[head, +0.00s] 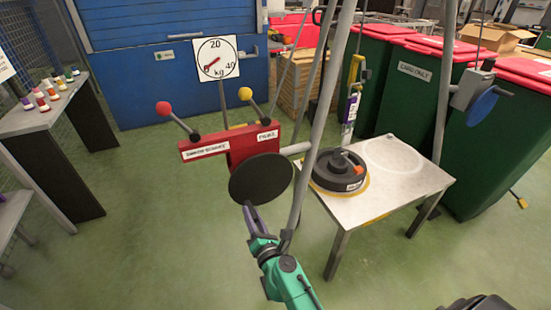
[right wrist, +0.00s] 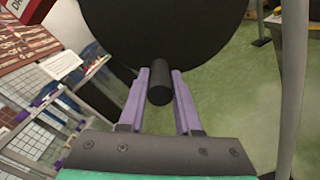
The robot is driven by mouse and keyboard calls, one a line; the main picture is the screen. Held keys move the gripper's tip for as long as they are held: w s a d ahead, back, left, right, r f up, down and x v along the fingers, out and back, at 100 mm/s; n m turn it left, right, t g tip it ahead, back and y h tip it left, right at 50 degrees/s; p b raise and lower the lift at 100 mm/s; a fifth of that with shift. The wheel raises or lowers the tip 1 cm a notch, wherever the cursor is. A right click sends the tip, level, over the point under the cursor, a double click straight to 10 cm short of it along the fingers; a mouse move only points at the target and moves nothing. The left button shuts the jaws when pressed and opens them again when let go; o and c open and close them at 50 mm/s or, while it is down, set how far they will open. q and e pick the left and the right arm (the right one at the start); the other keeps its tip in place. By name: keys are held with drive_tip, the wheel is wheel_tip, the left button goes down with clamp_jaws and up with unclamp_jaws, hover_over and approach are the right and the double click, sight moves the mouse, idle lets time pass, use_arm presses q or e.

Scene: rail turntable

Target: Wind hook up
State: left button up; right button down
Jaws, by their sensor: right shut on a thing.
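A red winch box (head: 228,146) with two white labels carries a black hand wheel (head: 261,180) on its front. A lever with a red knob (head: 163,108) and one with a yellow knob (head: 245,94) stick up from the box. My right gripper (head: 250,208) is at the wheel's lower edge. In the right wrist view its purple fingers (right wrist: 160,95) are closed around the wheel's short black handle (right wrist: 159,82). A yellow hook (head: 354,68) hangs above a table, with a labelled body below it. My left gripper is not in view.
A black round weight (head: 325,180) lies on the metal table (head: 400,180). Grey poles (head: 318,130) rise beside the winch. A dial marked kg (head: 216,58) stands behind it. A grey box with a blue disc (head: 481,105) is on the right pole. Green bins stand behind.

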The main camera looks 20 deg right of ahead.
drive_tip(key=shift+a+r+m, duration=0.25)
drive_tip(key=shift+a+m, duration=0.05)
drive_tip(key=shift+a, duration=0.15)
